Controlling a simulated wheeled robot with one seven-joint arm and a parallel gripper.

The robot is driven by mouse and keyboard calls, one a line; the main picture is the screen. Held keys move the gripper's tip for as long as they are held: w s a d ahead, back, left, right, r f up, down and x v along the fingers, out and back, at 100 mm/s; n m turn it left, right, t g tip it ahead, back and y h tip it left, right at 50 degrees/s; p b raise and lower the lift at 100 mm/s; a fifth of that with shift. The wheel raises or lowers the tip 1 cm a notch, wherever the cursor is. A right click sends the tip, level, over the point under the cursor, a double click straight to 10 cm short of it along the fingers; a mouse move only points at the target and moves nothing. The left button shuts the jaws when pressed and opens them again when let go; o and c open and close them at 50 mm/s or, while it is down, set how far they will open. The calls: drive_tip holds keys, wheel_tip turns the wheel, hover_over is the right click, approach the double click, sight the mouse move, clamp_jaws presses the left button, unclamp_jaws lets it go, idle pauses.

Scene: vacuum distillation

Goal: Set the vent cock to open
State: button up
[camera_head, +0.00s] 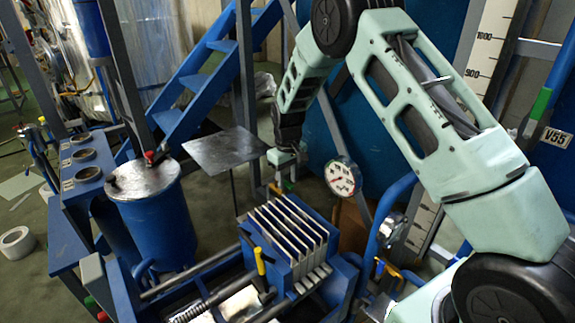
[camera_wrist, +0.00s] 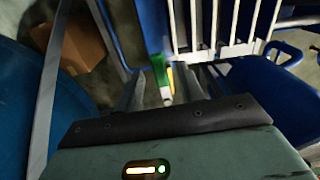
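No readable label marks the vent cock, so I cannot tell for certain which handle it is. In the wrist view a green handle (camera_wrist: 160,72) with a pale end and some yellow beside it shows between my gripper's fingers. My gripper (camera_wrist: 161,92) is open, its two grey fingers apart on either side of that handle; contact cannot be told. In the head view my gripper (camera_head: 283,188) points down just behind the blue plate block (camera_head: 292,240), left of a round gauge (camera_head: 343,178). Another green handle (camera_head: 540,103) is at the right by a V55 tag (camera_head: 556,137).
A blue drum (camera_head: 155,220) with a red knob (camera_head: 150,157) on its lid stands at left. A dark flat plate (camera_head: 222,150) is left of my gripper. A yellow handle (camera_head: 259,261) is in front of the plate block. Blue stairs (camera_head: 210,75) rise behind.

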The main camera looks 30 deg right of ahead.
sight(288, 184)
wheel_tip(288, 184, up, 17)
drive_tip(key=b, duration=0.2)
drive_tip(key=shift+r, duration=0.1)
idle(0.5)
